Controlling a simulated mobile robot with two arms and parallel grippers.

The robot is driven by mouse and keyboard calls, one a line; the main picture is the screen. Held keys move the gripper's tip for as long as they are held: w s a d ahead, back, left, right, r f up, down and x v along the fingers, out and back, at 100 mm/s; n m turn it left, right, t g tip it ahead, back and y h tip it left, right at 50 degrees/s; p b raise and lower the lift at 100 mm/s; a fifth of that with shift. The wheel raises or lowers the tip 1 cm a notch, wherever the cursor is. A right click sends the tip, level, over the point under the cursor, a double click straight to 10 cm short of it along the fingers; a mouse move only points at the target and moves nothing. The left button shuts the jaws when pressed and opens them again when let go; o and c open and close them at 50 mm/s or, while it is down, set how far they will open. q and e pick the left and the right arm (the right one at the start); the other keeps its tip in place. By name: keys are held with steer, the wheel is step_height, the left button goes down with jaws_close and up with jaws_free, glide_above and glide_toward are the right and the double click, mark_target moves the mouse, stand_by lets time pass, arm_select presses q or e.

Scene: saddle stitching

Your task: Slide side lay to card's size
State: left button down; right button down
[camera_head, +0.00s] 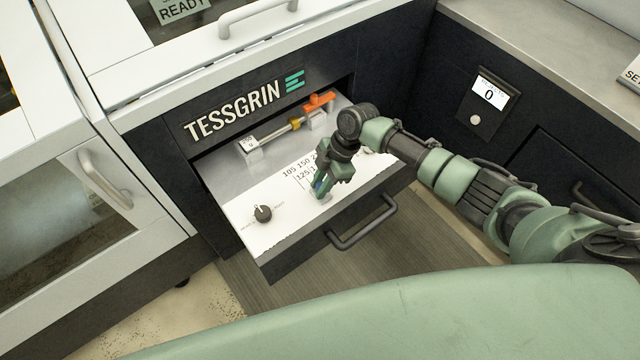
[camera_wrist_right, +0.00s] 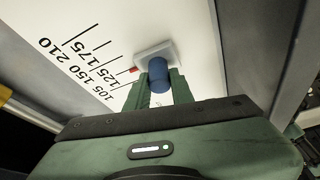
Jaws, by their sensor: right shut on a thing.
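The side lay is a pale block (camera_wrist_right: 150,50) with a blue knob (camera_wrist_right: 158,70) on the white panel of the open drawer. My right gripper (camera_head: 320,190) is shut on the blue knob; one green finger stands on each side of it in the right wrist view (camera_wrist_right: 160,88). A small red mark (camera_wrist_right: 133,70) at the block's edge points toward the printed scale (camera_wrist_right: 85,60), which reads 105, 125, 150, 175 and 210. The red mark lies by the low-number end; the exact line is hard to tell. In the head view my gripper mostly hides the side lay. No card shows. My left gripper is out of view.
A black dial (camera_head: 263,213) sits left on the panel. Behind it is a rod with an orange handle (camera_head: 319,101). The drawer's front handle (camera_head: 362,222) juts toward me. A counter screen (camera_head: 489,93) at right reads 0.

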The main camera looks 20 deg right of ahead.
steer(key=w+d+b, duration=0.1)
steer(key=d, duration=0.1)
steer(key=d+b, duration=0.1)
steer(key=d, duration=0.1)
steer(key=w+d+b, duration=0.1)
steer(key=d, duration=0.1)
steer(key=shift+w+d+f, duration=0.1)
steer(key=shift+w+d, duration=0.2)
steer(key=shift+d, duration=0.05)
steer(key=shift+w+d, duration=0.1)
steer(key=shift+d, duration=0.25)
steer(key=shift+r, duration=0.25)
steer(key=c, duration=1.2)
jaws_free()
steer(key=shift+d, duration=0.15)
